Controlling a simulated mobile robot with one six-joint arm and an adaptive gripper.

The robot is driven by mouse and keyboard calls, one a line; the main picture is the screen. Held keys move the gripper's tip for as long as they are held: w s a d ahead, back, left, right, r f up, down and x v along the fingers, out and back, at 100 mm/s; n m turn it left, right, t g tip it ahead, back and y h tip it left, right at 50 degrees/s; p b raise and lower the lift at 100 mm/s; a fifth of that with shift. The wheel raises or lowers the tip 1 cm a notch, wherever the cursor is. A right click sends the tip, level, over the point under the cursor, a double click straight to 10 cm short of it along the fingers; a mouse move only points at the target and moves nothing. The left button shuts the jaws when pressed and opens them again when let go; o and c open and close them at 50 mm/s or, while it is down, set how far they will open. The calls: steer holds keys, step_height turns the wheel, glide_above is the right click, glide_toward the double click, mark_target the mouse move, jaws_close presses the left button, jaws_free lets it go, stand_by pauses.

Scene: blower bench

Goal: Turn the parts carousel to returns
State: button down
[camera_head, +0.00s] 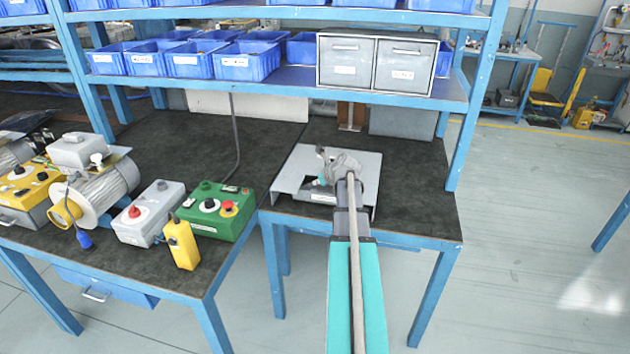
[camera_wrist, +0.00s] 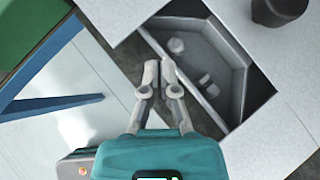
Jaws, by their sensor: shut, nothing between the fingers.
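The parts carousel shows as a pale grey cover plate (camera_head: 305,160) on the dark bench top, partly hidden behind my arm. In the wrist view the plate (camera_wrist: 205,12) has a cut-out window. Through it I see a grey carousel tray (camera_wrist: 222,50) with dividing walls, and a few small metal parts (camera_wrist: 207,85) lie in it. A dark round knob (camera_wrist: 278,10) stands on the plate at the top right. My gripper (camera_wrist: 161,65) is shut and empty, with its fingertips over the window's left edge. Contact with the tray cannot be told. No compartment label is readable.
A green control box (camera_head: 220,208), a grey box (camera_head: 150,212) and a yellow pendant (camera_head: 182,245) stand on the bench to the left. A shelf above holds blue bins (camera_head: 245,62) and grey drawers (camera_head: 375,65). Floor at the right is clear.

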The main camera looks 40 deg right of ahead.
steer(key=shift+s+r, duration=0.2)
steer(key=c, duration=1)
jaws_free()
steer(key=shift+c, duration=0.2)
steer(key=shift+o, duration=1.1)
steer(key=shift+w+d+r+p, duration=0.15)
steer(key=shift+d+r+p, duration=0.05)
steer(key=shift+p, duration=0.15)
steer(key=o, duration=0.8)
steer(key=d+r+p, duration=0.1)
steer(key=w+d+r+n+g+p, duration=0.1)
steer(key=d+p, duration=0.1)
steer(key=d+r+n+y+p, duration=0.1)
steer(key=shift+w+d+r+p, duration=0.15)
steer(key=shift+w+p, duration=0.05)
steer(key=shift+p, duration=0.15)
steer(key=d+r+n+g+p, duration=0.1)
steer(key=d+r+n+p, duration=0.1)
steer(key=d+p, duration=0.1)
steer(key=d+r+n+g+y+p, duration=0.1)
steer(key=d+r+g+p, duration=0.1)
steer(key=d+r+p, duration=0.1)
steer(key=d+r+n+g+y+p, duration=0.1)
steer(key=d+r+n+p, duration=0.1)
steer(key=d+p, duration=0.3)
steer(key=shift+w+d+r+n+g, duration=0.2)
steer(key=shift+w+r+n+g, duration=0.15)
steer(key=shift+r, duration=0.2)
steer(key=shift+w+f, duration=0.1)
steer(key=shift+f, duration=0.1)
